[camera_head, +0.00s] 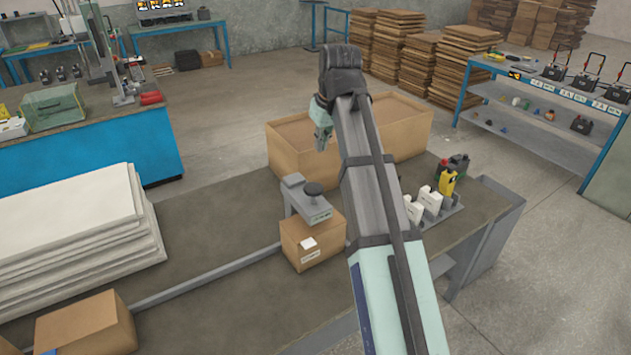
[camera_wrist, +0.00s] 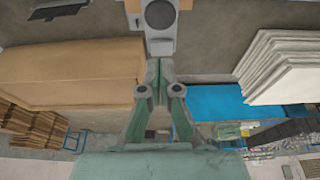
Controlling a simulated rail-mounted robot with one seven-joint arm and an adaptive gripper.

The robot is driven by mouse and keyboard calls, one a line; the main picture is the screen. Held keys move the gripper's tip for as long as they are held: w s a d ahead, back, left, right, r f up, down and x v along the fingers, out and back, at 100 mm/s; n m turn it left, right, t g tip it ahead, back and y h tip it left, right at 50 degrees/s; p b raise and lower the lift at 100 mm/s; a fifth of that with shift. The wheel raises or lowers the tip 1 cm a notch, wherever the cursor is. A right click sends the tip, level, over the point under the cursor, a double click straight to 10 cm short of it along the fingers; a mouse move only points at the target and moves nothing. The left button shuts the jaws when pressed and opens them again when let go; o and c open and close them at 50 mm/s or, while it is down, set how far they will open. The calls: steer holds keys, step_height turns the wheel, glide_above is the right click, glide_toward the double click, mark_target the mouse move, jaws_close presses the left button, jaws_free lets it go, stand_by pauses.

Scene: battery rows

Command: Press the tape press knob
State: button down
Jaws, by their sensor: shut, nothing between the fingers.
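The tape press (camera_head: 312,209) is a grey device with a round black knob (camera_head: 313,188) on top. It sits over a small cardboard box (camera_head: 314,243) with a white label. My gripper (camera_head: 321,146) is above and beyond the press, apart from the knob. In the wrist view, my gripper (camera_wrist: 158,62) is shut and empty, with its fingertips toward the press. The knob (camera_wrist: 160,14) shows there as a dark disc at the top edge, past the fingertips. The upper edge of that view cuts off part of the press.
A large open cardboard box (camera_head: 296,152) stands behind my gripper. A grey rack (camera_head: 453,212) with white packs and a yellow item is right of my arm. A grey rail (camera_head: 210,275) crosses the table. White sheets (camera_head: 75,225) are stacked at left, near another cardboard box (camera_head: 88,325).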

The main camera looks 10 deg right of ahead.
steer(key=shift+f, duration=0.15)
steer(key=p, duration=0.4)
glide_toward(316, 189)
steer(key=w+f, duration=0.2)
steer(key=f, duration=0.1)
steer(key=w+a+f, duration=0.1)
steer(key=shift+f, duration=1.3)
step_height(316, 189, down, 4)
steer(key=shift+r+b, duration=0.1)
steer(key=shift+b, duration=0.6)
steer(key=shift+s, duration=0.1)
